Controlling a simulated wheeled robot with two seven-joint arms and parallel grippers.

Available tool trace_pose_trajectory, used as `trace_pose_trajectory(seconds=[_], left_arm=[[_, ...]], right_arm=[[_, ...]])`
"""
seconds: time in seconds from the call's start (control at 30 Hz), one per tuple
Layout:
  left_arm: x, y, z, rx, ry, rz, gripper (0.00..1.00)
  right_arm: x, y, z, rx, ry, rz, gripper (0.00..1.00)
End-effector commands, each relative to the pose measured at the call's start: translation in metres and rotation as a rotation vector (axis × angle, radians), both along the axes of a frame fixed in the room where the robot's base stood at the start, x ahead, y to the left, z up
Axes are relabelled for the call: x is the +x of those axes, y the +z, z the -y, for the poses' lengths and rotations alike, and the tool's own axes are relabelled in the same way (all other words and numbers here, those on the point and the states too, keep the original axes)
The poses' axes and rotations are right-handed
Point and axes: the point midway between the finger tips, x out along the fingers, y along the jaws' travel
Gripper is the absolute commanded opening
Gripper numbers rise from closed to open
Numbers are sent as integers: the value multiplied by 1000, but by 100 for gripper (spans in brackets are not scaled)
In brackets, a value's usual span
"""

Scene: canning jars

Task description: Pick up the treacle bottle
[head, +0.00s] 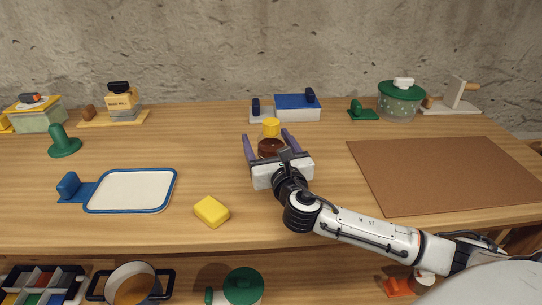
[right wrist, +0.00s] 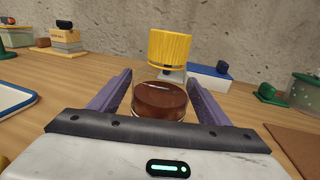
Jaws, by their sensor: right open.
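The treacle bottle (head: 270,148) is a clear vessel with dark brown contents and a yellow lid (head: 271,127). It stands upright on the wooden table, and its brown body (right wrist: 160,99) and ribbed yellow lid (right wrist: 170,50) show in the right wrist view. My right gripper (head: 267,136) is open, with its two purple fingers on either side of the bottle. In the right wrist view a gap shows between each finger and the bottle. The bottle's lower part is hidden behind the gripper body. My left gripper is not in view.
A blue-lidded box (head: 297,108) stands behind the bottle. A brown mat (head: 445,175) lies to the right, with a green-lidded pot (head: 400,102) behind it. A yellow block (head: 211,212) and a blue-rimmed board (head: 130,191) lie to the left.

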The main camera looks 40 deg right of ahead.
Motion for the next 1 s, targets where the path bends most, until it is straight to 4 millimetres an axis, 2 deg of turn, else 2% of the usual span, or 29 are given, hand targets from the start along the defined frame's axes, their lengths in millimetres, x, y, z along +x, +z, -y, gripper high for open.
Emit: trace_pose_trajectory(seconds=[0.27,0.57,0.83,1.0], left_arm=[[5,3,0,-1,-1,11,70],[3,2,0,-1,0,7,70],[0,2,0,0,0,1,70],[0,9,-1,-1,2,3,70]], right_arm=[[3,0,1,0,2,-1,71],[3,0,1,0,1,-1,20],[3,4,1,0,1,2,19],[4,32,1,-1,2,6,19]])
